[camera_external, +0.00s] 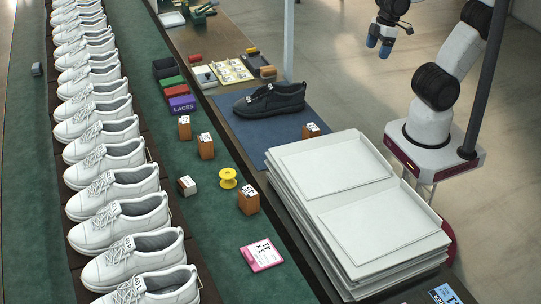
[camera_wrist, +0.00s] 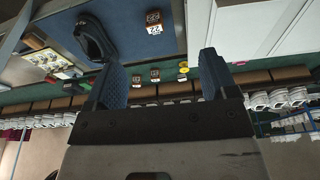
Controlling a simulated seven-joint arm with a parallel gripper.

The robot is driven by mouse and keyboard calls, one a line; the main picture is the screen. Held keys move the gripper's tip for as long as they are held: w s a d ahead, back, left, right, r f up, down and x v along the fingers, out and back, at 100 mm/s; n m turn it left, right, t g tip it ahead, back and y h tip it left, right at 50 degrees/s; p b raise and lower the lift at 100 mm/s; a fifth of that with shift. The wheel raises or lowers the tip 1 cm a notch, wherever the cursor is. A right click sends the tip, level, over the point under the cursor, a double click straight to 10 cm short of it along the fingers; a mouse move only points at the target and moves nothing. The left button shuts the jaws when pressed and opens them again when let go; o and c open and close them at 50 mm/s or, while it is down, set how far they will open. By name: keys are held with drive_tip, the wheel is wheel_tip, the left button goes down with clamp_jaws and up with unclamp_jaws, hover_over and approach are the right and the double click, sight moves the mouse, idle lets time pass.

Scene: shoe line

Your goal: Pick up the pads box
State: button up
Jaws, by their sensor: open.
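Only the purple box (camera_external: 182,104) has a readable word, "LACES"; I cannot tell which box is the pads box. Red (camera_external: 176,91), green (camera_external: 172,81) and black (camera_external: 166,68) boxes lie behind it in a row on the green strip. Several small brown blocks with white labels stand nearby, including one at the front (camera_external: 248,203) and one on the blue mat (camera_external: 311,130). My gripper (camera_external: 379,45) is raised at the upper right, far from these boxes. In the wrist view my gripper (camera_wrist: 163,82) has its blue fingers wide apart with nothing held.
White shoes (camera_external: 115,190) fill the line at left. A yellow spool (camera_external: 228,178) and pink card (camera_external: 262,256) lie on the green strip. A black shoe (camera_external: 270,101) sits on the blue mat (camera_external: 235,127). A large white tray stack (camera_external: 390,235) is at right; a dark post stands by my base.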

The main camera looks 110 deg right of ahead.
drive_tip(key=w+a+m, duration=0.2)
drive_tip(key=w+m, duration=0.1)
drive_tip(key=w, duration=1.1)
drive_tip(key=m+g, duration=0.3)
drive_tip(key=m, duration=0.9)
hover_over(248, 191)
wheel_tip(248, 191, down, 26)
drive_tip(key=shift+s+f, duration=0.1)
drive_tip(key=shift+a+f, duration=0.1)
drive_tip(key=shift+f, duration=1.25)
